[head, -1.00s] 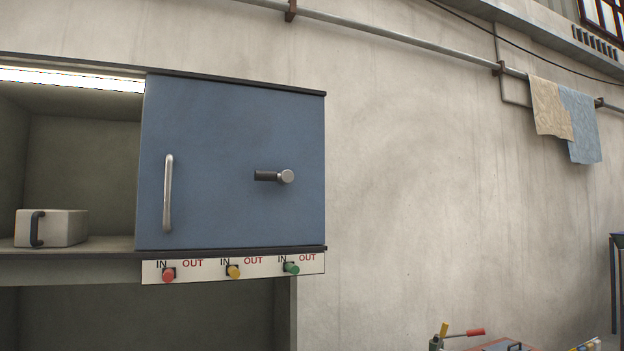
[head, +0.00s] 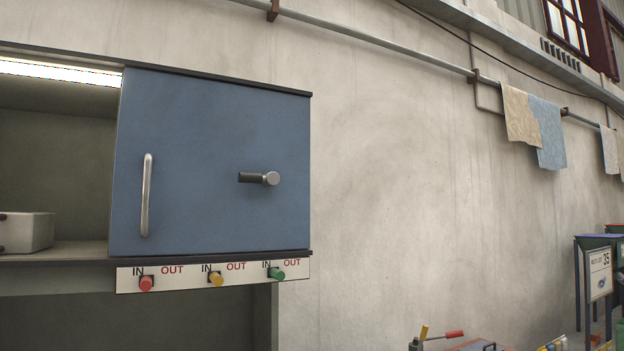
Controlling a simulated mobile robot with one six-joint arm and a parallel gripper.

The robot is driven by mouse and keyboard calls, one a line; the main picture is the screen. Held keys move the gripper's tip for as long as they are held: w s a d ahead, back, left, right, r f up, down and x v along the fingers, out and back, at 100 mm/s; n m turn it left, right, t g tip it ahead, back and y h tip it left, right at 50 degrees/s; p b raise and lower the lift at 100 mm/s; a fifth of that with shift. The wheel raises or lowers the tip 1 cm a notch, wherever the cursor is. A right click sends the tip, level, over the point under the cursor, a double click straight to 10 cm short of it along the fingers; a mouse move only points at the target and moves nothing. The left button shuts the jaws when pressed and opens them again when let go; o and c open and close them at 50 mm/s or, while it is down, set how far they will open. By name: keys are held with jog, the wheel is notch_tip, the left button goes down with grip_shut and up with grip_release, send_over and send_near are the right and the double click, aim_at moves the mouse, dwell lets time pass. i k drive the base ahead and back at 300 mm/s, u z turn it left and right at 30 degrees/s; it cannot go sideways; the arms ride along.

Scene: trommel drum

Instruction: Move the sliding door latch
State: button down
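The blue sliding door (head: 210,120) covers the right part of a wall cabinet; the left part is open. A vertical silver bar handle (head: 146,195) is on the door's left side. The latch (head: 262,178) sits right of the door's middle, a dark slot with a round silver knob at its right end. My gripper is not in view.
Below the door, a white strip (head: 190,291) marked IN and OUT carries a red knob (head: 146,283), a yellow knob (head: 216,279) and a green knob (head: 276,273). A pale box (head: 28,232) stands in the open compartment. Cloths (head: 546,132) hang from a wall pipe. Colored bins and a sign (head: 599,274) stand at the right.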

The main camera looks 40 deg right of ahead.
aim_at(270, 178)
jog(key=z, duration=0.7)
jog(key=k, duration=1)
jog(key=u, duration=0.05)
jog(key=i, duration=0.85)
jog(key=z, duration=0.05)
